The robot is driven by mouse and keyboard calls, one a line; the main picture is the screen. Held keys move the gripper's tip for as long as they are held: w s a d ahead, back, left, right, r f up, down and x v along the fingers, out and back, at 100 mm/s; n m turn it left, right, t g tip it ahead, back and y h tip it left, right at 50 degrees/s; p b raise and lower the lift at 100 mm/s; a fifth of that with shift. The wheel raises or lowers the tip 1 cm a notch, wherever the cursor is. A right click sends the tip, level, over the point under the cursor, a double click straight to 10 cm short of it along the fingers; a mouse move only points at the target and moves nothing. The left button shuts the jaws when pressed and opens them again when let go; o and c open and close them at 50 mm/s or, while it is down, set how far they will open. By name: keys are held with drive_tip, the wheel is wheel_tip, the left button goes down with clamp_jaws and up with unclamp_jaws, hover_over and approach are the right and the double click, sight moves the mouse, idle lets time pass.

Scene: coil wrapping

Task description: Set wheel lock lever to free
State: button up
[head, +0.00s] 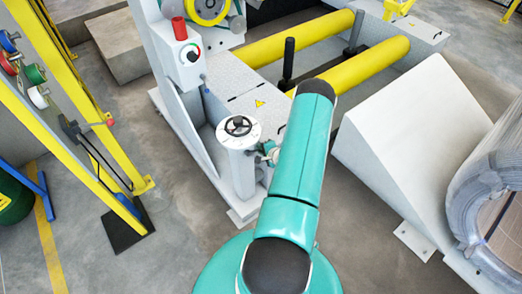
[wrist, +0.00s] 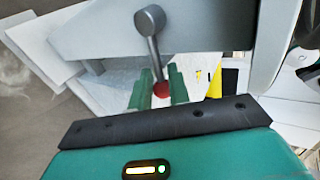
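The wheel lock lever (wrist: 155,55) shows in the wrist view as a grey round hub with a thin rod and a red ball knob (wrist: 161,90) at its end. My gripper (wrist: 160,88) has its two green fingers on either side of the knob, with a narrow gap between them. The fingers look open; I see no clear grip. My gripper (head: 268,153) is at the pedestal's right side, mostly hidden by my arm. The lever is not clear there.
A white machine with a red-topped control box (head: 187,55) and yellow rollers (head: 375,67) stands behind the pedestal. A white wedge block (head: 415,145) and a wrapped coil (head: 490,210) are at the right. A yellow frame (head: 85,95) stands left. Floor is free between frame and pedestal.

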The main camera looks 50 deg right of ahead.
drive_tip(key=v, duration=1.3)
drive_tip(key=shift+s+r, duration=0.25)
drive_tip(key=shift+r, duration=0.05)
drive_tip(key=shift+a, duration=0.15)
